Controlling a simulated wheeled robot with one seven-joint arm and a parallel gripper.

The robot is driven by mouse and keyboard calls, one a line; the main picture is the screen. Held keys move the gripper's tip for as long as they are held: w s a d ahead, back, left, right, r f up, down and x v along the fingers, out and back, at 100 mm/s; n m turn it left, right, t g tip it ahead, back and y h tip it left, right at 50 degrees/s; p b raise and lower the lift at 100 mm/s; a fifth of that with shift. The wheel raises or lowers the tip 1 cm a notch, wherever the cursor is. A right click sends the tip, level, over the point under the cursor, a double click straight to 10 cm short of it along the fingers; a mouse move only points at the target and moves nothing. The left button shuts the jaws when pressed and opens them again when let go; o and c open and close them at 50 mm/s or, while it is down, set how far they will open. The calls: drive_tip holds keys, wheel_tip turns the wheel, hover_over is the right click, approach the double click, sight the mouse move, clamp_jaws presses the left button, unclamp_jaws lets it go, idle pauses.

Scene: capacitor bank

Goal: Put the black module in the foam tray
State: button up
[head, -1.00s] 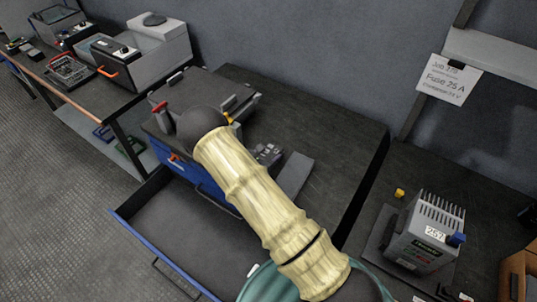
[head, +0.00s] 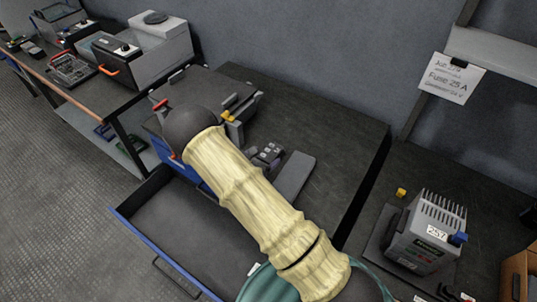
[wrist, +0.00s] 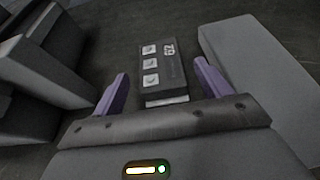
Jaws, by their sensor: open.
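The black module (wrist: 163,70) lies on the dark bench top (head: 330,165). It has several pale square marks and a white label. In the wrist view its near end is just ahead of my gripper (wrist: 160,88), between the lines of the two purple fingers. The fingers are open, with a gap on each side of the module. In the head view a small dark block (head: 268,153), apparently the module, shows beside my arm. My gripper is hidden there behind my arm. I cannot make out the foam tray for certain.
A flat grey slab (wrist: 255,75) lies right of the module, and grey blocks (wrist: 45,60) stand close on the left. An open blue-edged drawer (head: 160,215) juts out below the bench. A finned grey unit (head: 428,230) stands at right.

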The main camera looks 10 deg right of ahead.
drive_tip(key=v, duration=0.8)
drive_tip(key=shift+f+b, duration=0.1)
drive_tip(key=shift+b, duration=0.2)
drive_tip(key=shift+d, duration=0.1)
drive_tip(key=s+d+r+m+g, duration=0.1)
drive_tip(key=d+m, duration=0.1)
drive_tip(key=s+d+r+m+g, duration=0.1)
drive_tip(key=s+d+m+g, duration=0.1)
drive_tip(key=s+d+r+m+g, duration=0.1)
drive_tip(key=d+m+g, duration=0.1)
drive_tip(key=shift+s+d+r+m+h, duration=0.3)
drive_tip(key=shift+s+d+r+h, duration=0.05)
drive_tip(key=shift+s+r+h, duration=0.05)
drive_tip(key=s+d+r+m+g+y, duration=0.1)
drive_tip(key=s+r+m+y, duration=0.9)
drive_tip(key=m, duration=1)
wheel_tip(320, 180, up, 3)
drive_tip(key=s+d, duration=0.1)
drive_tip(key=s, duration=0.2)
drive_tip(key=shift+d+f+g, duration=0.2)
drive_tip(key=shift+d+g, duration=0.1)
drive_tip(key=shift+g, duration=0.1)
